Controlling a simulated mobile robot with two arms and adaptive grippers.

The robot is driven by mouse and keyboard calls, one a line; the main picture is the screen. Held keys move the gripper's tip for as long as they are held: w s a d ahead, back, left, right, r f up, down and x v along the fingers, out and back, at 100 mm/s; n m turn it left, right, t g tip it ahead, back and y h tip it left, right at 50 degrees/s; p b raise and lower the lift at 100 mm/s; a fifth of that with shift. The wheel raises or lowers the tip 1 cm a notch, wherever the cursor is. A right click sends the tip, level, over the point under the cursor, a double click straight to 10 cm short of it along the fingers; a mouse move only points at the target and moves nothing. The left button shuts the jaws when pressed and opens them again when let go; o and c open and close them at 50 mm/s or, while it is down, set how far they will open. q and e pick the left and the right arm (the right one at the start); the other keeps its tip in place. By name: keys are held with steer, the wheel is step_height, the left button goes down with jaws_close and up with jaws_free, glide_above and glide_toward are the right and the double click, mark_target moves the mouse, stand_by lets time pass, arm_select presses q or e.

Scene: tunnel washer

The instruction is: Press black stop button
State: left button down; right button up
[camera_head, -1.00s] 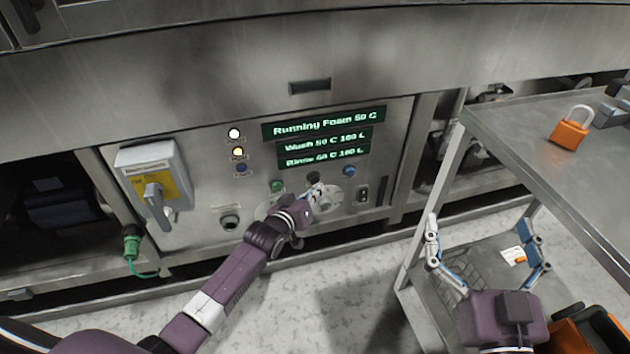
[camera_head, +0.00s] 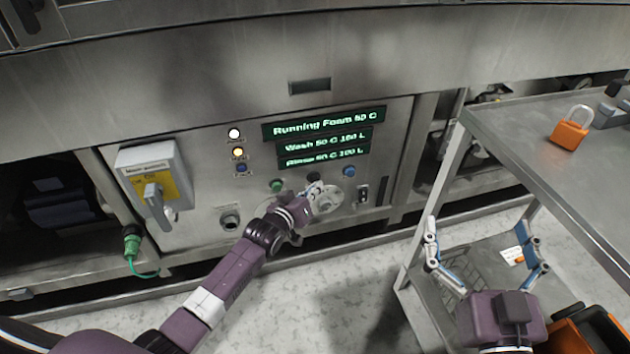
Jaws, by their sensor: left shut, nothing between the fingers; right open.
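A dark button (camera_head: 313,178) sits on the steel control panel (camera_head: 205,190), between a green button (camera_head: 277,185) and a blue button (camera_head: 349,171). My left gripper (camera_head: 315,188) is shut and empty, with its tips at or just below the dark button. I cannot tell whether they touch it, as the fingers cover part of it. My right gripper (camera_head: 486,258) is open and empty, low at the right by the cart.
Green displays (camera_head: 324,124) above the buttons read Running Foam. A rotary switch box (camera_head: 155,185) is on the panel's left. A steel cart (camera_head: 500,130) at the right carries an orange padlock (camera_head: 570,130). Pale floor lies below the panel.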

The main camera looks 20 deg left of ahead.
arm_select(q)
steer(key=shift+w+a, duration=0.25)
steer(key=shift+w, duration=0.2)
arm_select(e)
steer(key=shift+s+r+t, duration=0.1)
steer(key=shift+r+t, duration=0.3)
steer(key=shift+r, duration=0.35)
stand_by(0.6)
arm_select(q)
steer(key=shift+s+d+p, duration=0.5)
steer(key=shift+s+p, duration=0.2)
steer(key=shift+s, duration=0.1)
arm_select(e)
step_height(320, 180, down, 9)
steer(key=d+g+h, duration=0.1)
steer(key=g, duration=0.3)
steer(key=shift+s+d+g, duration=0.15)
steer(key=shift+s+g, duration=0.15)
